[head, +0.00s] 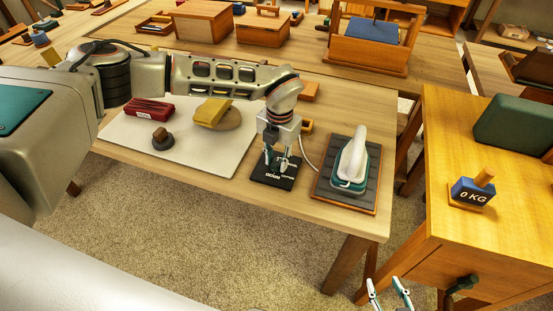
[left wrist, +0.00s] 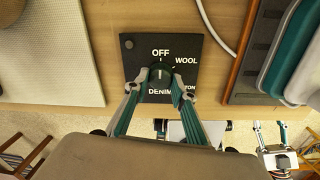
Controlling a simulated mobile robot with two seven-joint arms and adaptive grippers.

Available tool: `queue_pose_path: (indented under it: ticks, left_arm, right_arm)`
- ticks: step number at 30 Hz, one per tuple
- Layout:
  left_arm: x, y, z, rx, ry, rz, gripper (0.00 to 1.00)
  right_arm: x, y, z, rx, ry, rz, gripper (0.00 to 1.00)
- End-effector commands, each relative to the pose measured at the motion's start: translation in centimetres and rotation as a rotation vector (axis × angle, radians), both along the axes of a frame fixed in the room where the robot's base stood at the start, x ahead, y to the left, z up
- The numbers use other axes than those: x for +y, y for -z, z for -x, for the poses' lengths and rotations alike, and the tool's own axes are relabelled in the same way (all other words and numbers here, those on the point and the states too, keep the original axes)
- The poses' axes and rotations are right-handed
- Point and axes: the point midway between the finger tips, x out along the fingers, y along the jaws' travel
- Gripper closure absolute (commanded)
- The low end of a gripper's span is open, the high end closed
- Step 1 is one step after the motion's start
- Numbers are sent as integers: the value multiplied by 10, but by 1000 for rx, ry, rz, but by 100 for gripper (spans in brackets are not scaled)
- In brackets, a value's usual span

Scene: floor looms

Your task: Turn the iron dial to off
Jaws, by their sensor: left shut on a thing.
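The iron dial is a dark round knob (left wrist: 160,76) on a black plate (left wrist: 135,68) marked OFF, WOOL, COTTON and DENIM. In the head view the plate (head: 272,181) lies near the table's front edge. My left gripper (head: 275,162) points down over it. In the left wrist view its fingertips (left wrist: 160,82) are shut on the knob from both sides. The OFF label is just above the knob; I cannot tell exactly where the pointer stands. The iron (head: 352,160), white and teal, rests on a dark pad to the right. My right gripper (head: 388,292) is open and empty, low beyond the table's front edge.
A pale mat (head: 190,165) to the left holds a red box (head: 149,109), a yellow block on a round wooden base (head: 213,113) and a small dark knobbed piece (head: 162,139).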

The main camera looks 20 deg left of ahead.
Motion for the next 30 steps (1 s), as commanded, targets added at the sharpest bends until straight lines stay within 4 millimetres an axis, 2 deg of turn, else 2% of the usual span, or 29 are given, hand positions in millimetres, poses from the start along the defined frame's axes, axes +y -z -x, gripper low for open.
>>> queue_pose_path:
  ticks: [16,17,18,19,30]
  left_arm:
    - [0,1,1,1,-25,0,96]
    - [0,1,1,1,-25,0,72]
    - [0,1,1,1,-25,0,62]
    - [0,1,0,1,-25,0,58]
    - [0,-2,0,-1,-25,0,58]
  right_arm:
    - [0,-1,0,-2,0,-1,60]
    - [0,-1,-1,-2,0,-1,60]
    - [0,-1,0,-2,0,-1,60]
    - [0,-1,0,-2,0,-1,60]
    - [-1,2,1,3,0,4,60]
